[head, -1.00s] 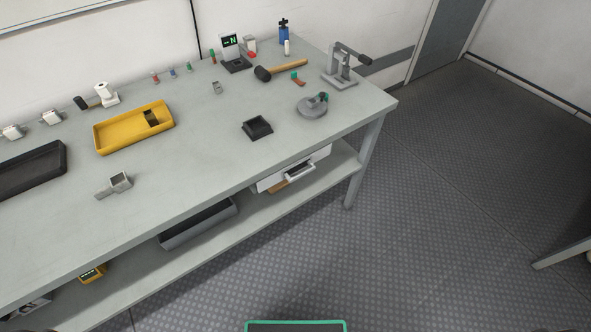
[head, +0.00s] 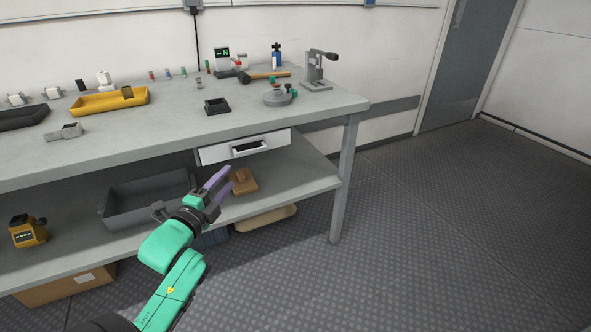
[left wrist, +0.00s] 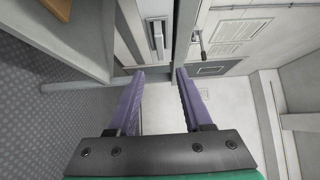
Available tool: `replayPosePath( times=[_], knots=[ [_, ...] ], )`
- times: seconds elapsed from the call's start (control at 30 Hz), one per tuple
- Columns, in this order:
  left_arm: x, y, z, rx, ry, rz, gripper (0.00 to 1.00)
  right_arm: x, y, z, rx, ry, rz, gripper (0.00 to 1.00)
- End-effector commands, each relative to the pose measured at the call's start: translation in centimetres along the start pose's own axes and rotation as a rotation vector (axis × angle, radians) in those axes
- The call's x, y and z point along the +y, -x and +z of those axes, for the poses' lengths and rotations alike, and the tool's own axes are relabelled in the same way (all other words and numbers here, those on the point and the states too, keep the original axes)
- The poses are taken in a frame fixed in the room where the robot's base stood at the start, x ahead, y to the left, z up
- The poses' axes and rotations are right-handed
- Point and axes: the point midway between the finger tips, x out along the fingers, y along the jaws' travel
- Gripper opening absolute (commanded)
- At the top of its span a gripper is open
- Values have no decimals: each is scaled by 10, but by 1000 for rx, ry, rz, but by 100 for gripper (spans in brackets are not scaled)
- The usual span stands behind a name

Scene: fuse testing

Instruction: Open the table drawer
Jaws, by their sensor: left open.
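The table drawer (head: 215,154) is a white front under the grey tabletop, near the table's right end. Its handle (head: 250,148) is a pale bar in front of a dark recess. My left gripper (head: 229,177) is open and empty, with purple fingers, below and to the left of the handle and pointing up toward the drawer. In the left wrist view, the handle (left wrist: 158,38) lies ahead of the open left gripper (left wrist: 161,74), beyond the fingertips and not touching them. The drawer looks shut. My right gripper is not in view.
The grey table (head: 150,135) has a lower shelf holding a grey bin (head: 148,200), a brown block (head: 242,182) and a yellow meter (head: 28,232). The table leg (head: 345,180) stands right of the drawer. The floor in front and right is clear.

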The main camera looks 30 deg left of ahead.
Motion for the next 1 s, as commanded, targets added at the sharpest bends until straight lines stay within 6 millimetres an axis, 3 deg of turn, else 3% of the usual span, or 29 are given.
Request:
replayPosePath(
  times=[0.17, 0.6, 0.77, 1.0],
  knots=[
    [-2, -24, 0, 1, 2, -5, 50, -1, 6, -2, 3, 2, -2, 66],
    [0, -128, 0, -1, 6, -1, 50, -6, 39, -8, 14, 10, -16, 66],
    [0, -143, -1, 1, 5, 1, 50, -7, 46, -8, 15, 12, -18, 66],
    [0, -144, -1, 1, 4, 2, 50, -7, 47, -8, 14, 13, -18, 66]
  ],
)
